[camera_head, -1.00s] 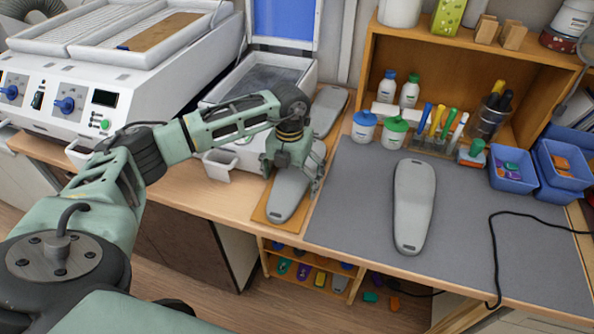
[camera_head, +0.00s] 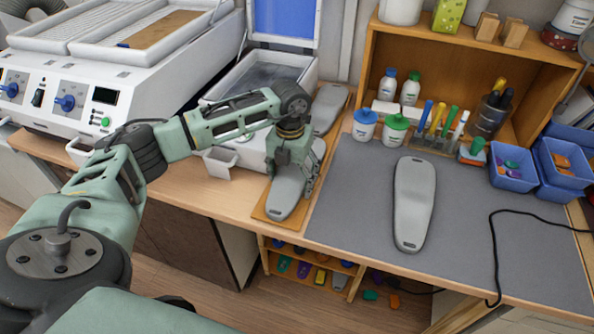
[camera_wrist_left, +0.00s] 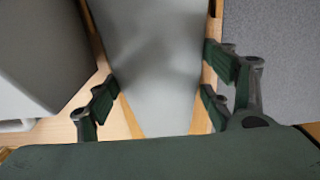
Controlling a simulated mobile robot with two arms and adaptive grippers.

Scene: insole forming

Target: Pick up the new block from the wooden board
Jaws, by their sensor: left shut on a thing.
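The grey elongated block (camera_head: 286,198) lies along the wooden board (camera_head: 261,213), left of the grey mat. My left gripper (camera_head: 293,182) is over its middle, pointing down, and covers part of it. In the left wrist view the block (camera_wrist_left: 155,60) runs between the finger pads, which are shut on its two sides. The board (camera_wrist_left: 205,118) shows under and beside the block there. I cannot see a gap between block and board. My right gripper is not in view.
A similar grey block (camera_head: 414,205) lies on the grey mat (camera_head: 350,220). Another grey piece (camera_head: 330,106) lies behind my gripper. A white machine with an open blue lid (camera_head: 283,18) stands close behind. Bottles, tools and blue bins (camera_head: 512,180) line the mat's back.

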